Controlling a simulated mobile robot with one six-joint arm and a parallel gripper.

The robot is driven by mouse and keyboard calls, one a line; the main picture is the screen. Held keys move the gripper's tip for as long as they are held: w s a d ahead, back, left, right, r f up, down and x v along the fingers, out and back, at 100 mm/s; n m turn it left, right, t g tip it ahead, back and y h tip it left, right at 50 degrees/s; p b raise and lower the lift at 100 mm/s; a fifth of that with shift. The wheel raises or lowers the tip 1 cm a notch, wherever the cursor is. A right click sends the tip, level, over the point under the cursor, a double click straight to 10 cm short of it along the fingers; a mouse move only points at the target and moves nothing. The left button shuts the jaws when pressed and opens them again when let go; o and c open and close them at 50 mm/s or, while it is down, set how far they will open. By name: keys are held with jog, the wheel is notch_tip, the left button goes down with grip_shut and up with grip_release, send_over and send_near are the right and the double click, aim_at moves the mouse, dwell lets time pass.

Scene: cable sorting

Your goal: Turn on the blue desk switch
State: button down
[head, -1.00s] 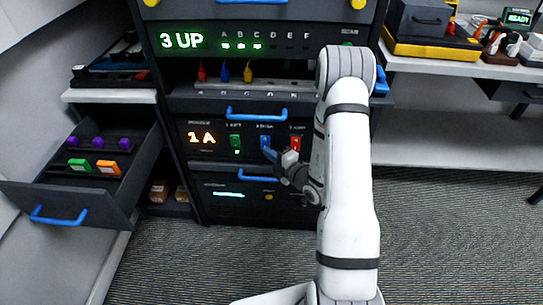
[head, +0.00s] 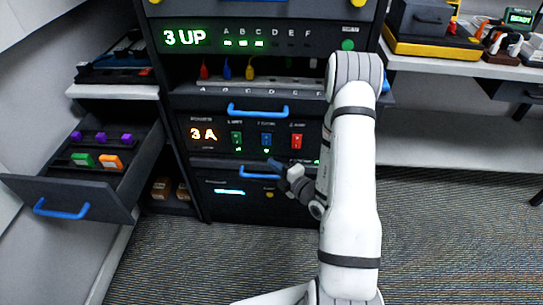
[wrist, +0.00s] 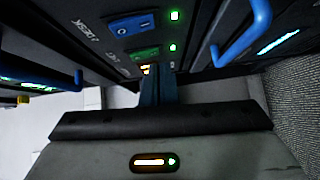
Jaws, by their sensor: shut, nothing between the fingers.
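The blue desk switch (head: 266,139) is the middle one of three rocker switches on the cabinet's front panel. A small green light beneath it is lit. In the wrist view the blue switch (wrist: 130,25) has a lit green light (wrist: 175,15) beside it. My gripper (head: 273,164) is below the switch in the head view, apart from it. Its dark blue fingers (wrist: 157,88) are together and empty. The panel display (head: 203,134) reads 3 A.
A green switch (head: 236,138) and a red switch (head: 297,141) flank the blue one. Blue drawer handles (head: 257,111) stick out above and below the panel. An open drawer (head: 45,190) stands out at the left.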

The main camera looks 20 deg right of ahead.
jog(key=v, duration=0.7)
jog(key=shift+s+f, duration=0.15)
jog(key=shift+f, duration=0.4)
jog(key=s+a+r+n+g+y+p, duration=0.3)
jog(key=a+r+n+g+y+p, duration=0.55)
jog(key=r+n, duration=0.6)
jog(key=s+a+r+n+g+h+p, duration=0.25)
jog(key=s+a+r+n+g, duration=0.5)
jog(key=r+n, duration=0.5)
jog(key=s+d+r+n+t+h+p, duration=0.1)
jog(key=s+d+r+n+h+p, duration=0.2)
jog(key=n, duration=0.8)
jog(key=s+d+r+n+t+h+p, duration=0.2)
jog(key=d+r+n+h+p, duration=0.3)
jog(key=r+n+h, duration=0.5)
notch_tip(320, 180, up, 2)
jog(key=s+d+n, duration=0.1)
jog(key=d, duration=0.1)
jog(key=shift+d+r+h, duration=0.2)
jog(key=shift+d+h, duration=0.1)
jog(key=shift+d, duration=0.05)
